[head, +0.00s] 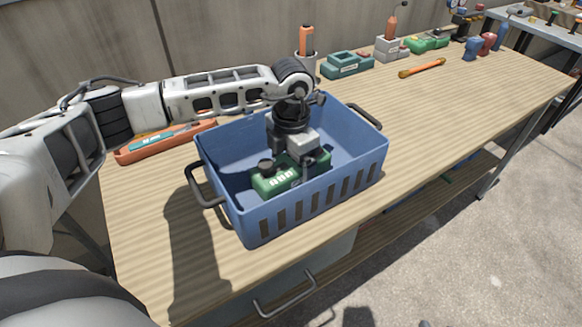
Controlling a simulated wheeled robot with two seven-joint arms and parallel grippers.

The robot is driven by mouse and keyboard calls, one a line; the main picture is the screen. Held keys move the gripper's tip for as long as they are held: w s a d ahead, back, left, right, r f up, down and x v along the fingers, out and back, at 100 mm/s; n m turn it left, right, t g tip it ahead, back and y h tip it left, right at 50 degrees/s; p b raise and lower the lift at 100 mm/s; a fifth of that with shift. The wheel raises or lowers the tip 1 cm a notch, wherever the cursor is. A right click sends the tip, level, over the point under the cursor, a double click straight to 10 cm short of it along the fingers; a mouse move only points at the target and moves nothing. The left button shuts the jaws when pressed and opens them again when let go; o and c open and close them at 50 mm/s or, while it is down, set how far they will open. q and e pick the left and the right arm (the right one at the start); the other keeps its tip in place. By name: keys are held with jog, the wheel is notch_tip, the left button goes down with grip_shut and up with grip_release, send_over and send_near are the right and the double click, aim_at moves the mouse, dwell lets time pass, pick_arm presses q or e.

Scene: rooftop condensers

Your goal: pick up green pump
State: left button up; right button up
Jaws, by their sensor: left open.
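The green pump (272,182) sits inside the blue crate (318,201) on the wooden workbench. It has a green body with pale markings and a dark round cap on its left part. My left gripper (294,163) points down into the crate, right over the pump. It is open, with a finger showing in front of the pump's right part. The gripper and wrist hide the pump's upper middle, and I cannot tell whether the fingers touch it. My right gripper is not in view.
The crate has dark handles at its left (203,190) and right ends. An orange tray (150,150) with tools lies behind it at left. A teal case (346,65), an orange-handled tool (421,69) and other items stand along the back. The bench right of the crate is clear.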

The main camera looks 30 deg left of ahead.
pick_arm(q)
jog(key=shift+f, duration=0.4)
jog(key=shift+r, duration=0.15)
jog(key=c, duration=1.5)
